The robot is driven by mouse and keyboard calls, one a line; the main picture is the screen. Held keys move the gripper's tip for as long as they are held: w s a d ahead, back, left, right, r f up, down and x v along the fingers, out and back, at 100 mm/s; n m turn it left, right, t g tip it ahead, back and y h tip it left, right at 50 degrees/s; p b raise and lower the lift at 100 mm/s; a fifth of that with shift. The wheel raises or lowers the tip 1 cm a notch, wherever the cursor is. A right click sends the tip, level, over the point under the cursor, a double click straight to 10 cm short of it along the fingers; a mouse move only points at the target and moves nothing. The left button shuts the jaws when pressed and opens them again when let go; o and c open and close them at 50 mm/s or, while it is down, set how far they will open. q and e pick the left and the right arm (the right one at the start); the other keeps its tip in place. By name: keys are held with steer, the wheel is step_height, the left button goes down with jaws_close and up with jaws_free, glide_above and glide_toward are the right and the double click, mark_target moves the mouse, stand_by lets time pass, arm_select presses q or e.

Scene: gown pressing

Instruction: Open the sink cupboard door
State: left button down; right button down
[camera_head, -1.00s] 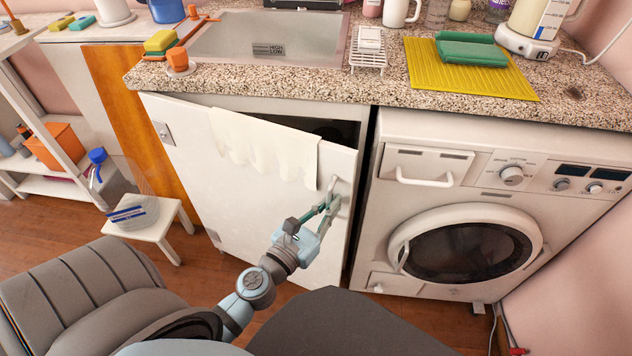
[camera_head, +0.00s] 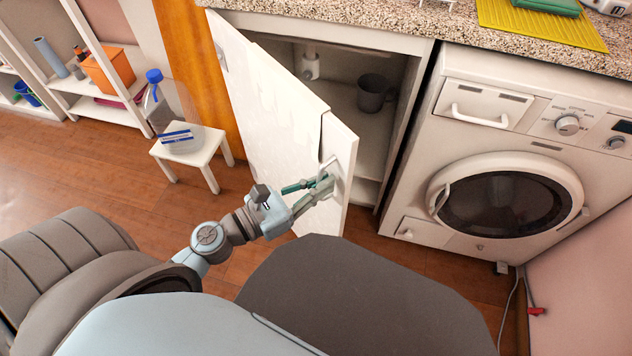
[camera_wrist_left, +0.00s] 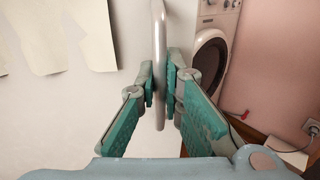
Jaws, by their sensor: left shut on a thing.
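The white sink cupboard door (camera_head: 270,125) stands partly open, hinged at its left side, with its right edge swung out from the frame. A white towel hangs over it; its hem (camera_wrist_left: 100,45) shows in the left wrist view. My left gripper (camera_head: 328,182) is shut on the door's handle (camera_head: 334,166). In the left wrist view the metal bar of the handle (camera_wrist_left: 159,60) runs between the green finger pads. Inside the open cupboard (camera_head: 345,95) a grey mug (camera_head: 372,94) and a white pipe fitting (camera_head: 310,66) show. My right gripper is not in view.
A washing machine (camera_head: 505,150) stands right of the cupboard. A small white stool (camera_head: 215,148) with a clear bottle (camera_head: 170,110) stands on the floor to the left of the door. Wooden floor (camera_head: 95,175) lies clear left of my arm.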

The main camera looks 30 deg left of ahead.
arm_select(q)
steer(key=c, duration=1.7)
jaws_free()
steer(key=v, duration=1.2)
steer(key=shift+a, duration=0.1)
